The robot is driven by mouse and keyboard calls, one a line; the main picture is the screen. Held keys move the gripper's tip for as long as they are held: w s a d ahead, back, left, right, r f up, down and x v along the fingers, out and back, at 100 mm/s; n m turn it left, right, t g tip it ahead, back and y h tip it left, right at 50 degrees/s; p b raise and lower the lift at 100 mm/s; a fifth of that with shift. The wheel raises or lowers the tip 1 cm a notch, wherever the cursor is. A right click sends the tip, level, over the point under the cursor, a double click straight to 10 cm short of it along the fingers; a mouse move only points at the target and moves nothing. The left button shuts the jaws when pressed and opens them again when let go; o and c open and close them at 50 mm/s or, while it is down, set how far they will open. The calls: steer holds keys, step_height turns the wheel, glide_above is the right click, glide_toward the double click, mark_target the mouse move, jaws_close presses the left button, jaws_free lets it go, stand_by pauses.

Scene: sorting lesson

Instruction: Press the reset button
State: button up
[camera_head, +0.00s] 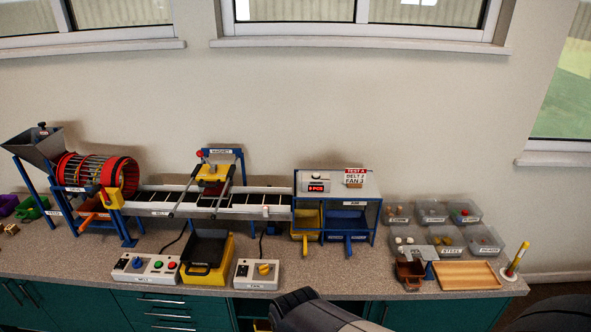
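No button with a readable "reset" label shows. A white control box (146,279) at the front left carries a blue knob (137,263), a green button (158,265) and a red button (171,265). A second white control box (243,282) to its right has a yellow knob (264,268). A small panel with a red-lit display (316,188) sits on the machine at centre right; its details are too small to tell. A dark rounded part of my arm shows at the bottom centre. My gripper's fingers are not in view.
A belt machine (265,212) with a red drum (100,172) and hopper (36,146) runs along the bench. A black tray (207,248) lies between the control boxes.

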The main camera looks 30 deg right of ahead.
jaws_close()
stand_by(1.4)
